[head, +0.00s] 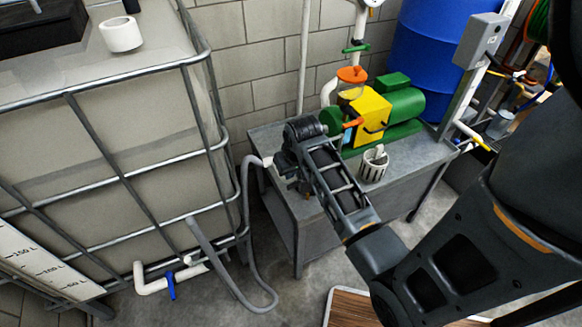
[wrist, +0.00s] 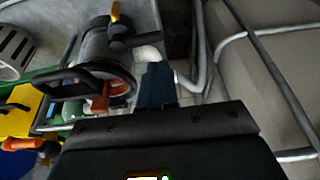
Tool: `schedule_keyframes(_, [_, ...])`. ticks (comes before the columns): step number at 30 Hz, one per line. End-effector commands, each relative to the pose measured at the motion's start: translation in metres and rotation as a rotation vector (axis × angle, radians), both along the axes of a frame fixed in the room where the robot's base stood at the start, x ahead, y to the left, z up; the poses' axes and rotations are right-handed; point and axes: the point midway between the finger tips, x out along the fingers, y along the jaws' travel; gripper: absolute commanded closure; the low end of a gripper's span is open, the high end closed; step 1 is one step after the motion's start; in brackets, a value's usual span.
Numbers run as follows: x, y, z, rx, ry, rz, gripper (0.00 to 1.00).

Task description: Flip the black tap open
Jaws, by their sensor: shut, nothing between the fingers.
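My gripper shows in the wrist view with its dark blue fingers (wrist: 157,84) together and empty. Left of the fingers is a grey round housing (wrist: 97,52) with a black fitting (wrist: 125,40) on it, beside a white pipe elbow (wrist: 147,54). This black fitting may be the black tap; I cannot tell its handle's position. The fingers appear close to the elbow, but contact is unclear. In the head view my arm's end is over the left end of the grey bench (head: 323,225) and hides the tap area and my fingertips.
A green and yellow pump (head: 372,112) with orange handles stands behind my arm. A white slotted cup (head: 373,164) sits on the bench. A caged tank (head: 105,140) is at left, with a grey hose (head: 246,215) and a blue-handled valve (head: 171,286). A blue barrel (head: 430,60) stands behind.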

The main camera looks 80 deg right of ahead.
Motion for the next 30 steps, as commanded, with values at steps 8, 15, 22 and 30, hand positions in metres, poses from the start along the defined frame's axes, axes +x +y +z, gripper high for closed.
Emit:
schedule_keyframes(8, [0.009, -0.01, -0.038, 0.002, 0.001, -0.001, 1.0])
schedule_keyframes(15, [0.011, -0.013, -0.046, 0.001, 0.001, 0.0, 1.0])
schedule_keyframes(22, [0.011, -0.013, -0.046, 0.001, 0.001, 0.0, 1.0])
schedule_keyframes(30, [0.025, -0.011, -0.046, 0.0, 0.0, 0.036, 1.0])
